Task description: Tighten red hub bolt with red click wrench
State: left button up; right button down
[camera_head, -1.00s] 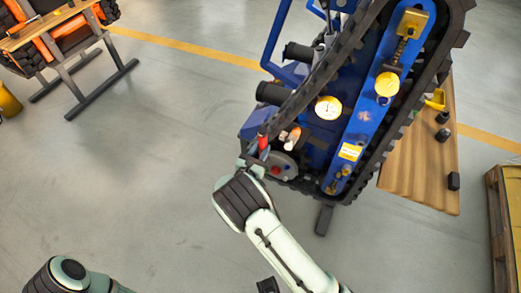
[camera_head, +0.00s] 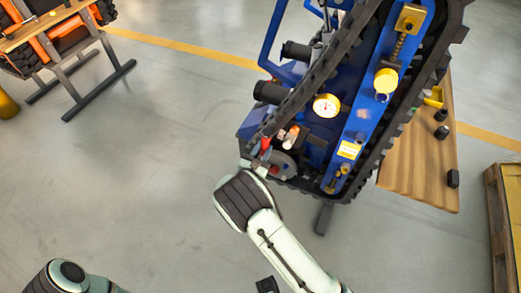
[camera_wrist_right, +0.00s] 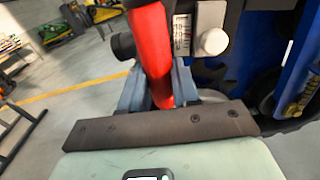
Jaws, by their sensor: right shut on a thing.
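The red click wrench (camera_wrist_right: 151,52) rises between the fingers of my right gripper (camera_wrist_right: 158,92), which is shut on its red handle in the right wrist view. In the head view, a bit of the red wrench (camera_head: 265,146) shows by the right gripper (camera_head: 253,165), at the lower left of the blue tracked carrier (camera_head: 360,125). Beside it is a round grey hub (camera_head: 284,161) with a small red spot (camera_head: 274,170), which may be the red hub bolt. I cannot tell whether the wrench touches the bolt. My left gripper is out of view.
Black track runs around the blue carrier. A wooden bench (camera_head: 420,165) with small dark parts stands right of it, and a pallet (camera_head: 500,215) at the right edge. An orange carrier on a stand (camera_head: 85,85) is far left. The floor between is clear.

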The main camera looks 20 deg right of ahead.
dwell(0.3)
jog(key=shift+s+d+f+m+b, duration=0.1)
jog(key=shift+s+d+m+b, duration=0.4)
jog(key=shift+m, duration=0.1)
jog(key=shift+s+d+f+m+b, duration=0.15)
jog(key=shift+s+d+m+b, duration=0.25)
jog(key=shift+s+m+b, duration=0.15)
jog(key=shift+s+d+f+m+b, duration=0.3)
jog(key=shift+s+d+m+b, duration=0.1)
jog(key=shift+s+m+b, duration=0.15)
dwell(0.3)
jog(key=shift+s+d+f+m+b, duration=0.3)
jog(key=shift+s+d+m+b, duration=0.1)
jog(key=shift+m+b, duration=0.2)
